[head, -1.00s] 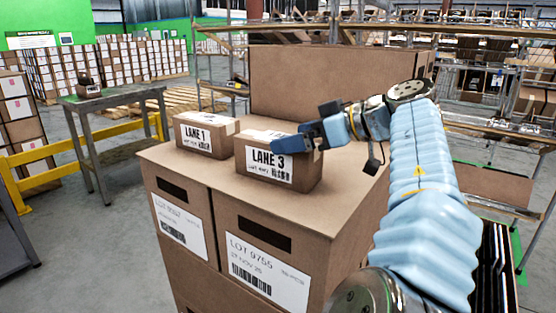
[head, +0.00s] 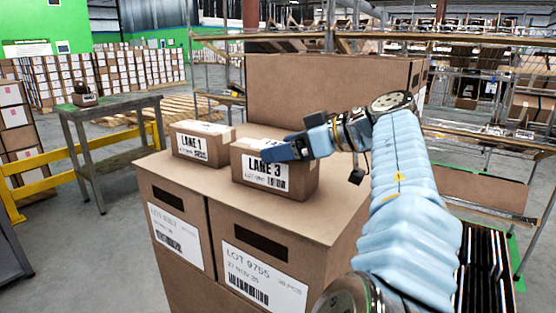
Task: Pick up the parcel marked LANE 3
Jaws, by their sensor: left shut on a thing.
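The LANE 3 parcel (head: 303,184) is a brown carton with a white label on its front. It stands on top of a large brown carton stack, tilted slightly in the view. My left gripper (head: 280,151) reaches over it from the right and is shut on it at its upper part. The far finger and the exact contact are hidden. The parcel appears to rest on the carton top, with no clear gap below. My right gripper is not in view.
The LANE 1 parcel (head: 193,146) stands just left of the LANE 3 parcel, with a small gap. A taller brown carton (head: 320,95) rises behind. A grey side table (head: 110,105) and yellow rail (head: 40,160) are at the left. Metal racks fill the right background.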

